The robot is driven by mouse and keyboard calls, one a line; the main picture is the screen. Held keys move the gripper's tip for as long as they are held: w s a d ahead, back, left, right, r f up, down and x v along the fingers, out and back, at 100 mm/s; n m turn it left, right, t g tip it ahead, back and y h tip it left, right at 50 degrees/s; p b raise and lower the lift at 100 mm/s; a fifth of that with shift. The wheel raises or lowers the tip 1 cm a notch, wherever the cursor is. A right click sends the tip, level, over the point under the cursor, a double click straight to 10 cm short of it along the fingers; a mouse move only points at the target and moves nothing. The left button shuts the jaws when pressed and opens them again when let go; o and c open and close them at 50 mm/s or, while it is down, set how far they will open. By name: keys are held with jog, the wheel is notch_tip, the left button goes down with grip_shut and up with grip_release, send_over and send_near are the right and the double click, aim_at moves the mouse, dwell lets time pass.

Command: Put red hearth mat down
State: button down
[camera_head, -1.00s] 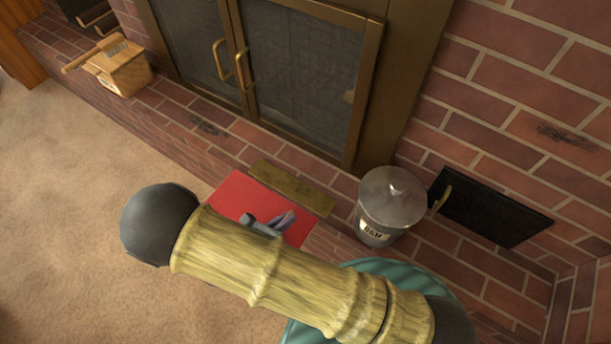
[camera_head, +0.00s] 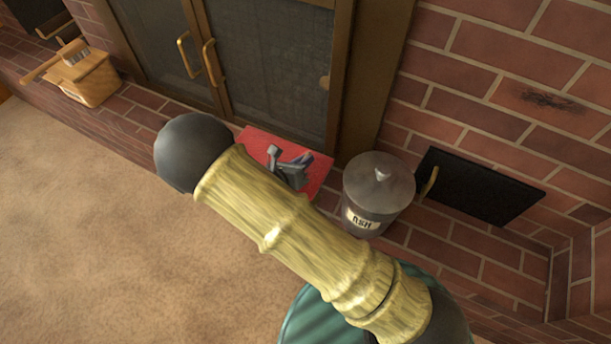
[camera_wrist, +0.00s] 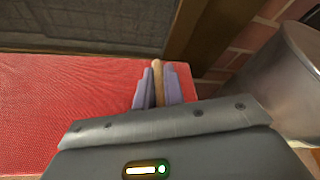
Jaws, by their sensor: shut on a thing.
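The red hearth mat (camera_head: 318,172) is a flat red rectangle in front of the fireplace doors. My arm hides its near left part. In the wrist view the mat (camera_wrist: 70,105) fills the left and middle, up to the dark fireplace front. My gripper (camera_head: 290,165) is over the right part of the mat. In the wrist view its two purple-grey fingers (camera_wrist: 157,85) are shut with a narrow tan, peg-like piece between them. The mat looks held level; whether its underside touches the bricks cannot be told.
A metal ash bin (camera_head: 378,195) stands close to the right of the mat. Fireplace doors with brass handles (camera_head: 270,75) are behind it. A small black wall door (camera_head: 480,187) is farther right. A wooden box (camera_head: 88,78) stands far left on the brick hearth. Carpet (camera_head: 90,230) lies in front.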

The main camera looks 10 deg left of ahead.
jog(key=shift+w+d+f+b, duration=0.1)
jog(key=shift+w+f+b, duration=0.1)
jog(key=shift+f, duration=0.3)
jog(key=shift+w+f+b, duration=0.1)
jog(key=shift+f+b, duration=0.05)
jog(key=shift+f, duration=0.35)
jog(key=shift+s+f, duration=0.1)
notch_tip(320, 180, down, 4)
jog(key=b, duration=0.2)
jog(key=shift+b, duration=0.35)
jog(key=shift+w+f+b, duration=0.2)
jog(key=shift+f+b, duration=0.25)
jog(key=shift+r, duration=0.1)
jog(key=c, duration=1.5)
grip_release()
